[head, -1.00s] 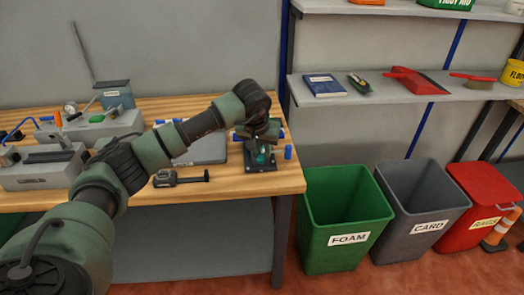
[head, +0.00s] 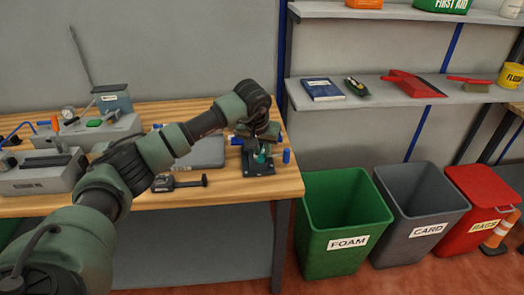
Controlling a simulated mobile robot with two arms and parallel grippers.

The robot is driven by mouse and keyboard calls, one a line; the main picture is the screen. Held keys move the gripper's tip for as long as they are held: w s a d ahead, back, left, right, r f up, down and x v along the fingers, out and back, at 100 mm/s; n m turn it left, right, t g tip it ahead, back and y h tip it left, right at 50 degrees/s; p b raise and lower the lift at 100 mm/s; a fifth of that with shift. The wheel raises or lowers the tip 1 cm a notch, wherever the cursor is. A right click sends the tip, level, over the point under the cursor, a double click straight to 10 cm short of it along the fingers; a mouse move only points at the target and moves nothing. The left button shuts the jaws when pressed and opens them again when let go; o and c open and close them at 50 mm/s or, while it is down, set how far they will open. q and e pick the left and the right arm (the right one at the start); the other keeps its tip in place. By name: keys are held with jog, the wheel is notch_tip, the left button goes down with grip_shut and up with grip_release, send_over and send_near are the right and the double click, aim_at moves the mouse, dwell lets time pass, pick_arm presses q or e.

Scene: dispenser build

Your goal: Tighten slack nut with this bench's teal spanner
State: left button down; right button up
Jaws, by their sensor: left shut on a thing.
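My left gripper (head: 261,145) points down at the right end of the wooden bench, over a small black base plate (head: 258,170). It is shut on a small teal piece (head: 263,157), which looks like part of the teal spanner. The gripper and wrist hide most of the piece. The nut cannot be made out; whether the spanner is around it cannot be told. My right gripper is not in view.
Small blue cylinders, one of them to the right (head: 286,156), stand near the plate. A black caliper-like tool (head: 180,183) and a grey flat case (head: 205,152) lie left of it. Grey fixtures (head: 38,172) fill the bench's left. A green bin (head: 342,250) stands right of the bench.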

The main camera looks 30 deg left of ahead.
pick_arm(q)
jog(key=shift+w+a, duration=0.15)
jog(key=shift+w, duration=0.4)
dwell(0.4)
jog(key=shift+s+a+m+h+b, duration=0.15)
jog(key=shift+a+m+h+b, duration=0.3)
jog(key=shift+a+m, duration=0.85)
jog(key=shift+d+n, duration=0.55)
jog(key=shift+n, duration=0.15)
jog(key=shift+s, duration=0.1)
jog(key=shift+s+d+p, duration=0.15)
jog(key=shift+s+p, duration=0.05)
jog(key=shift+s, duration=0.75)
jog(key=shift+s+d+p, duration=0.1)
jog(key=shift+s+p, duration=0.05)
jog(key=shift+s, duration=0.8)
